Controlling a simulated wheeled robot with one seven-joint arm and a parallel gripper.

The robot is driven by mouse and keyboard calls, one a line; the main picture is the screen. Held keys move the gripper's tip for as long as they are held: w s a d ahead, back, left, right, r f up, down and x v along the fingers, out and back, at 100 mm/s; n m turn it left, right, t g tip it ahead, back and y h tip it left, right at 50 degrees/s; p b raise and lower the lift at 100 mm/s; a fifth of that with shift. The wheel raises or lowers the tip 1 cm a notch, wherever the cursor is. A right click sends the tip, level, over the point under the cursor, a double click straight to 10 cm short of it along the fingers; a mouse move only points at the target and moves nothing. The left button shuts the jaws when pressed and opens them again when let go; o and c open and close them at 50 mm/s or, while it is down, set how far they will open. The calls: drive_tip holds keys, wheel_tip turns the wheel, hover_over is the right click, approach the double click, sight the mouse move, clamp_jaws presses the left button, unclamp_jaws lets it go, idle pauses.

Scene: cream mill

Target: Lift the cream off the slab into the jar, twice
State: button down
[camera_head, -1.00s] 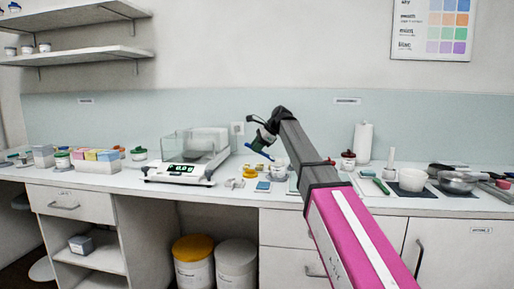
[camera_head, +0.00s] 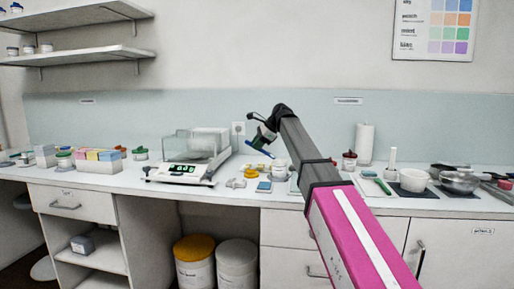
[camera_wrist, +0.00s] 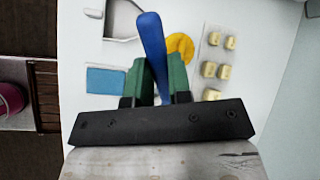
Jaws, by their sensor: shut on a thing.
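My gripper (camera_head: 264,138) is shut on a blue spatula-like tool (camera_head: 262,152) and holds it above the middle of the counter. In the wrist view, the green fingers (camera_wrist: 157,82) close on the blue tool (camera_wrist: 151,42), which points away from the palm. A small white jar (camera_head: 280,168) stands on the counter just right of and below the tool, partly beside my arm. A flat pale slab-like edge (camera_head: 293,184) shows next to my arm, mostly hidden by it. I cannot make out any cream on it or on the tool.
A yellow disc (camera_head: 250,173) and a blue square (camera_head: 264,187) lie left of the jar. A balance (camera_head: 183,171) stands further left. A paper roll (camera_head: 364,144), a white bowl (camera_head: 413,180) and pans (camera_head: 458,182) stand right. The wrist view shows a tray of several pale blocks (camera_wrist: 210,68).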

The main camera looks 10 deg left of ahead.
drive_tip(key=shift+r, duration=2.4)
